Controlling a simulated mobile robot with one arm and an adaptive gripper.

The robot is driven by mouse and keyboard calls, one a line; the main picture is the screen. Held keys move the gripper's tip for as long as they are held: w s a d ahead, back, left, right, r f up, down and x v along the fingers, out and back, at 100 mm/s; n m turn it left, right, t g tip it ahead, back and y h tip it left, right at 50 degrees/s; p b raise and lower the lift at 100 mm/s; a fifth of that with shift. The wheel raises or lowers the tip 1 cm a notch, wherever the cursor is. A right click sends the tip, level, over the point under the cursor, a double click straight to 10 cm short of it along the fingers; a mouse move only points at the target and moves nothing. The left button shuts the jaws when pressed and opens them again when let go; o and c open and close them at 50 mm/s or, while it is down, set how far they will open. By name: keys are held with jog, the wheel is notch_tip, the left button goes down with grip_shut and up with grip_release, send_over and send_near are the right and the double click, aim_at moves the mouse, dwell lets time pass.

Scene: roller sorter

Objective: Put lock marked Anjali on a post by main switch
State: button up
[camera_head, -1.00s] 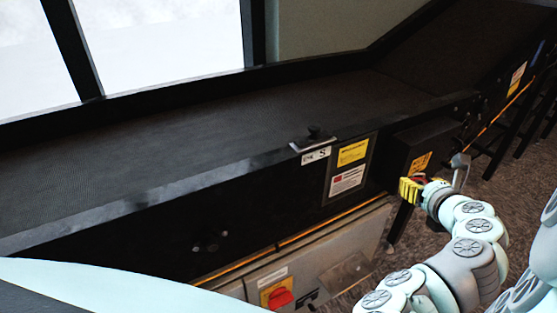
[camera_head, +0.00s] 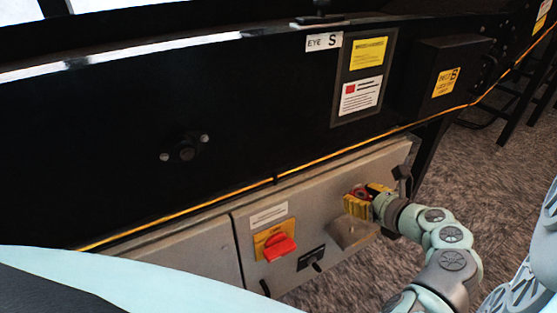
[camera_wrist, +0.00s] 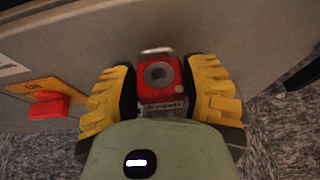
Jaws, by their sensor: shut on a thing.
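My gripper (camera_head: 366,200) has yellow ridged fingers and is in front of the right part of the grey cabinet, right of the main switch. In the wrist view my gripper (camera_wrist: 160,70) is shut on a red padlock (camera_wrist: 161,82) with a silver shackle pointing away from me. Small dark pegs (camera_head: 265,288) (camera_head: 317,267) stick out below the switch, near a black label.
The grey cabinet (camera_head: 215,265) hangs under the black conveyor side (camera_head: 100,150). A brownish block-like part (camera_head: 353,233) is on its face below my gripper. A black box (camera_head: 438,85) is above right. Carpeted floor (camera_head: 490,190) is open at right.

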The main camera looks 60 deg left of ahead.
jog(key=shift+s+a+f, duration=0.1)
jog(key=shift+s+f, duration=0.1)
jog(key=shift+f, duration=0.25)
notch_tip(320, 180, down, 4)
jog(key=b, duration=0.6)
jog(key=shift+w+f, duration=0.1)
jog(key=shift+f, duration=0.25)
dwell(0.3)
jog(key=shift+d+f, duration=0.2)
jog(key=shift+f, duration=0.9)
jog(key=shift+f, duration=0.45)
dwell(0.5)
jog(key=o, duration=1.3)
jog(key=shift+d, duration=0.1)
